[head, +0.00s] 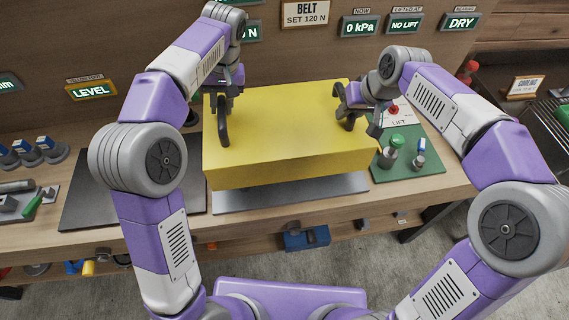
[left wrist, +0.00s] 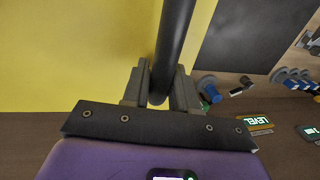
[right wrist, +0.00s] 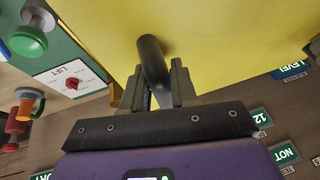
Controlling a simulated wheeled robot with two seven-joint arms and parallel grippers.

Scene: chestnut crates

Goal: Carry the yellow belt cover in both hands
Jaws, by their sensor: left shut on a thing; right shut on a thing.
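The yellow belt cover (head: 285,130) is a large box-like cover in the middle of the head view, with a dark handle near each end. It sits above a grey plate (head: 290,192) on the bench; whether they touch I cannot tell. My left gripper (head: 226,92) is shut on the left handle (left wrist: 175,45), with its fingers on both sides of the bar in the left wrist view. My right gripper (head: 347,100) is shut on the right handle (right wrist: 152,62), as the right wrist view also shows. The yellow top fills much of both wrist views.
A dark mat (head: 130,192) lies on the bench left of the cover. Lit signs such as NO LIFT (head: 404,23) hang on the back wall.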

